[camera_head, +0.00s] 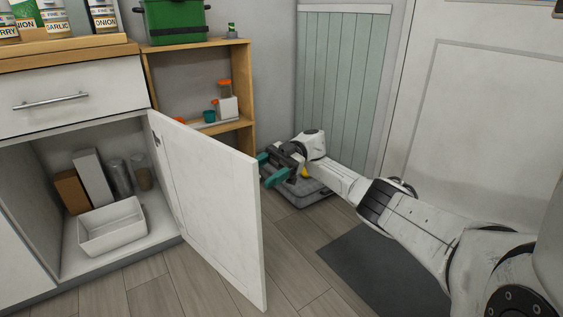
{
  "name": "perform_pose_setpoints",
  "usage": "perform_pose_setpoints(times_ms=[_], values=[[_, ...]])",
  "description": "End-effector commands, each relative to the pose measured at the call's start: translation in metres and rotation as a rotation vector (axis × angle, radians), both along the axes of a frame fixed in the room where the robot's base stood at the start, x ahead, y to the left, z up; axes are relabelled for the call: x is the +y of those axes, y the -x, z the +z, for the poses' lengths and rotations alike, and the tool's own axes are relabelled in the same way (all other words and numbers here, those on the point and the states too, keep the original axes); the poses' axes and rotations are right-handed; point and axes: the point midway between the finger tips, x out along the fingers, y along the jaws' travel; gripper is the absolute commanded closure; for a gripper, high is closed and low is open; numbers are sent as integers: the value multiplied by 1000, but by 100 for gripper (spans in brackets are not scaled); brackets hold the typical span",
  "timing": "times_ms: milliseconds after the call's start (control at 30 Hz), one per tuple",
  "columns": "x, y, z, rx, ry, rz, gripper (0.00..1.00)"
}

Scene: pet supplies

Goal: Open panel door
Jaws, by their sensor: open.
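The white panel door (212,205) of the lower cabinet stands wide open, swung out into the room on its right-side hinge. Its free edge points toward the front. The cabinet's inside shows behind it. My gripper (264,171) is just right of and behind the door's far part in the picture, with teal fingertips open. Part of one fingertip is close to the door's edge in the view; I cannot tell if it touches. No object shows between the fingers.
In the cabinet are a white bin (112,228), boxes and jars. A wooden shelf (247,100) holds a green case (175,22). A grey tray (292,190) lies under my gripper. A dark mat (375,268) lies on the floor. A white room door (480,120) stands at right.

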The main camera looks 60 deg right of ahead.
Motion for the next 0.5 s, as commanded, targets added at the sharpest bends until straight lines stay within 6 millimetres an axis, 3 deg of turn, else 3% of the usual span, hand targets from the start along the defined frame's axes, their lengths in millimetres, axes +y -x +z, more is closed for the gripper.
perform_pose_setpoints(times_ms=[133, 500], values=[[0, 1, 30, -3, 2, 1, 39], [18, 40, 81, -4, 0, -1, 39]])
